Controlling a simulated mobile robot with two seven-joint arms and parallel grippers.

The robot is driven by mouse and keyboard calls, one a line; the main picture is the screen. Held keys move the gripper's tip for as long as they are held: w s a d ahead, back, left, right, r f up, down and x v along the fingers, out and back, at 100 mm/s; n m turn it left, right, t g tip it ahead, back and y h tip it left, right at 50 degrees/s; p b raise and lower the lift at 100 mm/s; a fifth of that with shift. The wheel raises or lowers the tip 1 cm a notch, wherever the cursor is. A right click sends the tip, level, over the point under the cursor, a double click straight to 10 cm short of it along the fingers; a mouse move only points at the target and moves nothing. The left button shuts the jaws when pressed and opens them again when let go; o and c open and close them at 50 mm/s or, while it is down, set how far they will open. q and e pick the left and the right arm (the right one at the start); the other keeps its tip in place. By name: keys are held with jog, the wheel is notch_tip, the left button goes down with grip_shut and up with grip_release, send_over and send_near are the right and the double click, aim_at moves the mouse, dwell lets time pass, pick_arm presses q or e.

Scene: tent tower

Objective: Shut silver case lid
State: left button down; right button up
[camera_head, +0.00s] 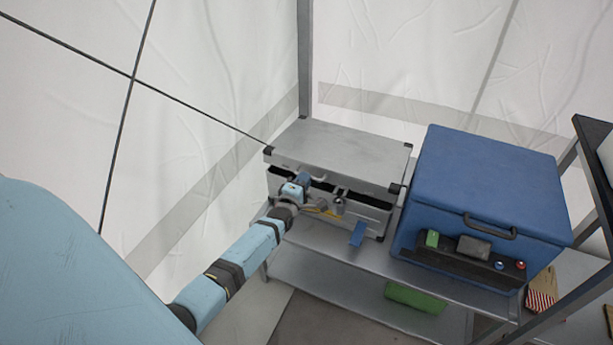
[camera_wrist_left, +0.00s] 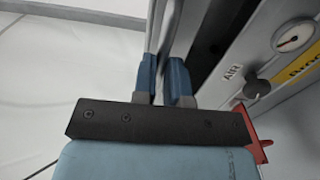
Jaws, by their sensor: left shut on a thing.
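The silver case (camera_head: 357,212) stands on a metal shelf unit. Its grey lid (camera_head: 340,150) with black corners is partly open, and a dark gap shows between lid and body. My left gripper (camera_head: 312,179) is at the front left of the case, at the lid's front edge. In the left wrist view, the blue fingers (camera_wrist_left: 165,78) are shut on the lid's thin grey edge (camera_wrist_left: 166,30). The case front (camera_wrist_left: 290,75) there shows a gauge, a black knob and a red part. The inside of the case is hidden. My right gripper is in neither view.
A large blue box (camera_head: 490,185) with a handle stands close to the right of the case. A green item (camera_head: 415,297) lies on the lower shelf (camera_head: 340,287). The white tent wall (camera_head: 220,75) and a grey pole (camera_head: 304,60) are behind.

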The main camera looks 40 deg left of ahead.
pick_arm(q)
jog(key=f+b, duration=0.2)
jog(key=f, duration=0.1)
jog(key=f+b, duration=0.1)
jog(key=f, duration=0.1)
jog(key=shift+s+d+b, duration=0.15)
jog(key=shift+s+b, duration=0.2)
jog(key=shift+b, duration=0.05)
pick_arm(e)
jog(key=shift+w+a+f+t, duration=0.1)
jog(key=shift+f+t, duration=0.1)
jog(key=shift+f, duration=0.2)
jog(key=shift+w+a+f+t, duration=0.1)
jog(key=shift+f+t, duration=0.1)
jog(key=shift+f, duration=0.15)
pick_arm(q)
jog(key=shift+f, duration=0.15)
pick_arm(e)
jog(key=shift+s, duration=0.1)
pick_arm(q)
jog(key=c, duration=1.4)
grip_release()
jog(key=shift+d+f, duration=0.1)
jog(key=shift+o, duration=1.2)
jog(key=shift+w+f, duration=0.1)
